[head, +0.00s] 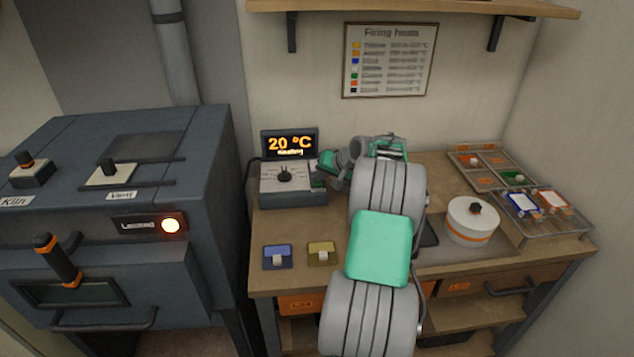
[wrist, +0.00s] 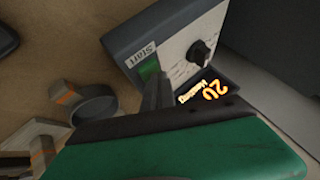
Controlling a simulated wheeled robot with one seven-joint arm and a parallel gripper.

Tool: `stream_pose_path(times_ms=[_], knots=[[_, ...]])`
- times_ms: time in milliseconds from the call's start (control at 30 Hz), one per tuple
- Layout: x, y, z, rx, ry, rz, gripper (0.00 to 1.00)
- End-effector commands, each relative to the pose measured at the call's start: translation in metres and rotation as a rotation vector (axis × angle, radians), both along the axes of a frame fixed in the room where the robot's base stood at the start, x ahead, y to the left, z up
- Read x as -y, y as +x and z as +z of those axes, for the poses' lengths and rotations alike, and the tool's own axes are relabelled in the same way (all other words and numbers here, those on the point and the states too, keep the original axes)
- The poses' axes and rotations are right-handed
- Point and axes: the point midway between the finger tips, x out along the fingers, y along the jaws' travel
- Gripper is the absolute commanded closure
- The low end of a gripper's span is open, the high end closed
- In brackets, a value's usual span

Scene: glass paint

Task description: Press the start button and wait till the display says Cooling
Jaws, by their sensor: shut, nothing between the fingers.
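The control box (head: 292,182) stands on the bench with a dial on its top. Its display (head: 290,143) is lit orange and reads 20 °C, with a smaller, blurred word below that looks like Heating. In the wrist view, the green start button (wrist: 149,68) sits beside the label Start on the box. My gripper (head: 326,167) is shut and empty at the box's right side. In the wrist view its dark fingertips (wrist: 157,88) are right at the button and partly cover it. I cannot tell whether they press it.
The dark kiln (head: 160,215) with a lit lamp (head: 170,225) stands left of the bench. A white round pot (head: 471,222) and trays (head: 545,220) stand at the right. Blue (head: 278,256) and yellow (head: 321,252) blocks lie near the front edge. A shelf (head: 410,7) hangs above.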

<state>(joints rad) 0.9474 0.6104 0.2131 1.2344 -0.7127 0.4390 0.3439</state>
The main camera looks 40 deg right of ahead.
Motion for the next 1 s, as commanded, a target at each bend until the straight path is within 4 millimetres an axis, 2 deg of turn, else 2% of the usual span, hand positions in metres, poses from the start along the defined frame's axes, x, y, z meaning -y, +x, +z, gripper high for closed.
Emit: stream_pose_path(times_ms=[433,733,1000], knots=[[-0.001,0.0,-0.003,-0.002,0.002,0.001,1.0],[-0.001,0.0,0.013,-0.002,0.002,0.001,1.0],[-0.001,0.0,0.014,-0.001,0.002,0.0,1.0]])
